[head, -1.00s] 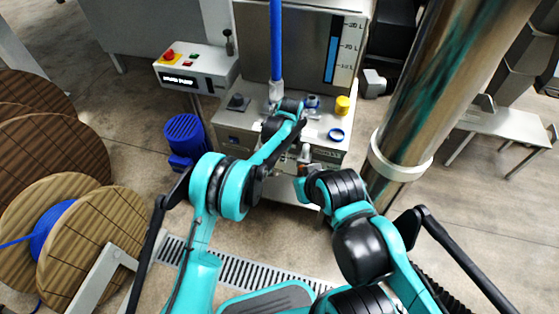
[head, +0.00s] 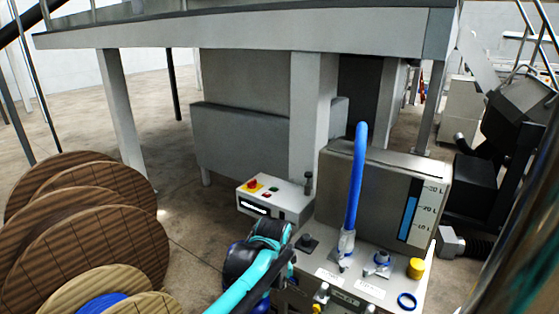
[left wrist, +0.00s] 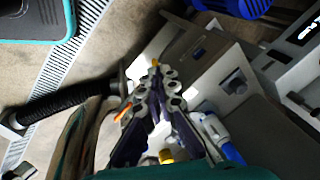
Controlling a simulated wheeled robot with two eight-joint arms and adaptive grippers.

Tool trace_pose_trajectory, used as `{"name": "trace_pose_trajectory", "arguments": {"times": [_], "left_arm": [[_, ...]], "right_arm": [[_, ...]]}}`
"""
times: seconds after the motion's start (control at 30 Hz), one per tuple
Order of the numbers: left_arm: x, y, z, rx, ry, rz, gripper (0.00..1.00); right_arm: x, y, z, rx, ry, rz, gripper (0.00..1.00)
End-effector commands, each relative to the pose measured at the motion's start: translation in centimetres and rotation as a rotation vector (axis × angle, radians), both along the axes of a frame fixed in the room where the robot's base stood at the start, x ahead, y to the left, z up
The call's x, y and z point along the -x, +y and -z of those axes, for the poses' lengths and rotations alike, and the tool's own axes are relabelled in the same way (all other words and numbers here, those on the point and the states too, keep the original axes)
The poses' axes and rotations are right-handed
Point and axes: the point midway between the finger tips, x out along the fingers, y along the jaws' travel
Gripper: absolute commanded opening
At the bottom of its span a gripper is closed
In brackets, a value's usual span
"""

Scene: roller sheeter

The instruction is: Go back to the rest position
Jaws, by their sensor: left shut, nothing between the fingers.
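My left arm (head: 252,275), teal and black, comes in at the bottom of the head view, in front of the grey machine with the level gauge (head: 412,218). My left gripper (left wrist: 156,78) shows in the left wrist view with its dark fingers drawn together and nothing between them. It hangs in front of the pale machine parts; I cannot tell the exact gap. My right arm and right gripper are not in either view now.
Wooden spools (head: 85,225) fill the left. A grey platform (head: 240,28) spans overhead.

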Motion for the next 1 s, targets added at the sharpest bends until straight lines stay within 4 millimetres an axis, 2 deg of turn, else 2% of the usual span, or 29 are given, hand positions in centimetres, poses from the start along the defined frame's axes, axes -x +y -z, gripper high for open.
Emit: {"name": "trace_pose_trajectory", "arguments": {"times": [0.03,0.23,0.37,0.5,0.6,0.7,1.0], "left_arm": [[1.6,2.3,-1.1,0.027,-0.020,-0.086,0.00],[7.7,9.0,-3.5,0.155,-0.100,-0.430,0.00],[12.0,12.6,-3.5,0.247,-0.154,-0.648,0.00],[16.2,15.5,-2.4,0.345,-0.209,-0.859,0.00],[18.3,16.8,-1.4,0.402,-0.238,-0.972,0.00],[19.5,17.5,-0.6,0.441,-0.259,-1.045,0.00],[20.2,18.0,-0.1,0.468,-0.271,-1.092,0.00]], "right_arm": [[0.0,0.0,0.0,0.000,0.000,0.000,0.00],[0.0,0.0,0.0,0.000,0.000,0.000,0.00],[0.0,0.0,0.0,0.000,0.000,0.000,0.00],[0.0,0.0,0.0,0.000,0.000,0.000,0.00],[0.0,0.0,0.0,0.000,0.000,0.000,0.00],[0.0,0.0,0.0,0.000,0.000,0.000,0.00],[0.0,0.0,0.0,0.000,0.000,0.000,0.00]]}}
